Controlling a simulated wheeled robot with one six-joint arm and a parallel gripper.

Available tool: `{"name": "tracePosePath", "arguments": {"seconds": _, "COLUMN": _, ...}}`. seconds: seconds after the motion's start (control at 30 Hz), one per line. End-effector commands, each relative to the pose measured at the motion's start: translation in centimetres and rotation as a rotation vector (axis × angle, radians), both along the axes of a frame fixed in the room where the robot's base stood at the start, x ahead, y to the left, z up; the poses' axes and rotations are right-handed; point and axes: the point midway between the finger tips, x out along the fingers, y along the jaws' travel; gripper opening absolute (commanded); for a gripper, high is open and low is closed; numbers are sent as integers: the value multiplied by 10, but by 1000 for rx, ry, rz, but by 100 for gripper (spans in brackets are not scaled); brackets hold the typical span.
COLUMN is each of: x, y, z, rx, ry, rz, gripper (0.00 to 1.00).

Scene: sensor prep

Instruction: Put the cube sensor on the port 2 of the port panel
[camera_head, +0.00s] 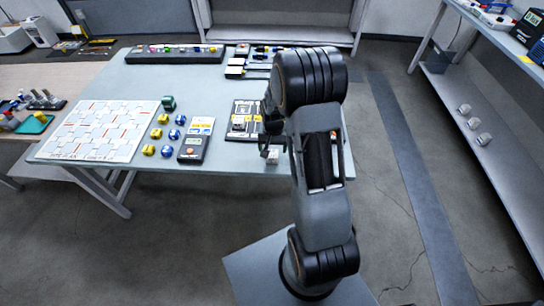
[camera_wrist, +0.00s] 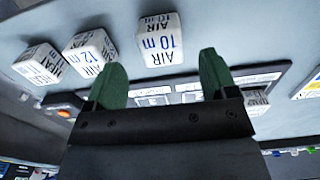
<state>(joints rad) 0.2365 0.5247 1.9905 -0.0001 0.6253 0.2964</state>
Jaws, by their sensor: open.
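My gripper (camera_head: 270,142) is over the front edge of the table, right of the middle. In the wrist view my gripper (camera_wrist: 160,78) is open, with nothing between its green fingers. A white cube sensor marked "AIR 10 m" (camera_wrist: 160,42) lies just beyond the fingertips. Two more white cubes, one marked "AIR 12 m" (camera_wrist: 90,52) and one marked "HEAT" (camera_wrist: 40,64), stand to its left. In the head view one white cube (camera_head: 273,157) shows beneath my gripper. The dark port panel (camera_head: 234,134) is partly hidden by my arm. I cannot read its port numbers.
Another pale cube (camera_wrist: 256,101) sits at the panel, right of the fingers. A white patterned board (camera_head: 95,131) covers the table's left. Bare table shows behind the pieces.

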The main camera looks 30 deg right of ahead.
Motion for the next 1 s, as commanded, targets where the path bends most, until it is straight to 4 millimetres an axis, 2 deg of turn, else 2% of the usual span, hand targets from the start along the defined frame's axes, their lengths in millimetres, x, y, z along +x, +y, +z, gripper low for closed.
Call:
{"name": "tracePosePath", "arguments": {"seconds": 0.4, "x": 0, "y": 2, "z": -47, "rx": 1, "ry": 3, "rz": 1, "gripper": 79}}
{"name": "tracePosePath", "arguments": {"seconds": 0.7, "x": 0, "y": 2, "z": -52, "rx": 1, "ry": 1, "rz": 0, "gripper": 79}}
{"name": "tracePosePath", "arguments": {"seconds": 0.77, "x": 0, "y": 2, "z": -52, "rx": 1, "ry": 1, "rz": 0, "gripper": 75}}
{"name": "tracePosePath", "arguments": {"seconds": 1.0, "x": 0, "y": 2, "z": -51, "rx": 1, "ry": 1, "rz": 0, "gripper": 52}}
